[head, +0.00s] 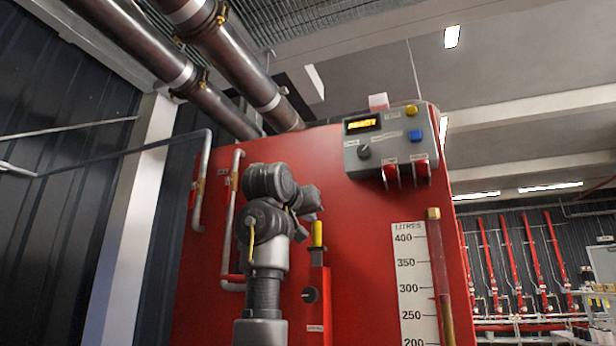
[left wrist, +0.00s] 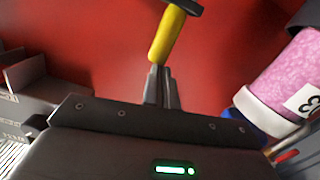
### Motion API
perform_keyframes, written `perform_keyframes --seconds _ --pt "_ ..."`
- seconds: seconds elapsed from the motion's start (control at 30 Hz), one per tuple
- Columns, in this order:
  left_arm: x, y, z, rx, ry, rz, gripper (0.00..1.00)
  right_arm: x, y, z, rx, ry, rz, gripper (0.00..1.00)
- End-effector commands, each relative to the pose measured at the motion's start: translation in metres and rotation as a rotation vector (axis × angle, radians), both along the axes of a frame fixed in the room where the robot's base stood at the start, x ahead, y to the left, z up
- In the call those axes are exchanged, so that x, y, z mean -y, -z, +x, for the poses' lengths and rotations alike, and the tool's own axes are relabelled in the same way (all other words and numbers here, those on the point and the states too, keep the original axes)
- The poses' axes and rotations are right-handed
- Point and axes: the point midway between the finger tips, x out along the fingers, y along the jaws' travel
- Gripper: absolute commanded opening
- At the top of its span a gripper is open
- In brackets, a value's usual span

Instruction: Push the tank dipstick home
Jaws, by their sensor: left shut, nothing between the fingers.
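The dipstick's yellow handle (head: 317,233) stands upright on the front of the red tank (head: 362,230). A dark collar (head: 317,256) is under it, above a red upright housing (head: 319,300). My left gripper (head: 309,214) is just above the handle, largely hidden behind or merged with my dark wrist. In the left wrist view, its shut, empty fingers (left wrist: 160,72) point at the near end of the yellow handle (left wrist: 166,36), with the dark collar (left wrist: 185,5) at the far end. The fingertips meet or nearly meet the handle; I cannot tell whether they touch. My right gripper is not in view.
A grey control box (head: 392,140) with a lit display and buttons is at the upper right of the tank. A litres scale (head: 413,285) and sight tube (head: 440,270) stand right of the dipstick. Pipes (head: 229,215) run on the left. A pink cylinder (left wrist: 283,78) is at right in the wrist view.

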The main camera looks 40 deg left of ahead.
Motion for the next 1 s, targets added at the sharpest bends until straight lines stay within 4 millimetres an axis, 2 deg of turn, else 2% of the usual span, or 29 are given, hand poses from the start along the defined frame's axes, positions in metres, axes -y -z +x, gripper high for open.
perform_keyframes --seconds 0.03,0.13,0.27,0.77,1.0 --pt "0.000 0.022 0.001 -0.003 0.001 -0.001 0.00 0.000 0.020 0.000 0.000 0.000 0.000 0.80" --pt "0.000 0.033 0.001 -0.003 0.001 -0.001 0.00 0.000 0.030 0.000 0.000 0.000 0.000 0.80" --pt "0.000 0.038 0.001 -0.003 0.001 -0.001 0.00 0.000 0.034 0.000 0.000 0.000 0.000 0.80" --pt "0.000 0.034 0.001 -0.008 0.000 -0.002 0.00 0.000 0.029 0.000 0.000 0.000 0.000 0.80" --pt "0.001 0.006 -0.001 -0.001 0.006 0.000 0.00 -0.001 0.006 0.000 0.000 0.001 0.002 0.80"
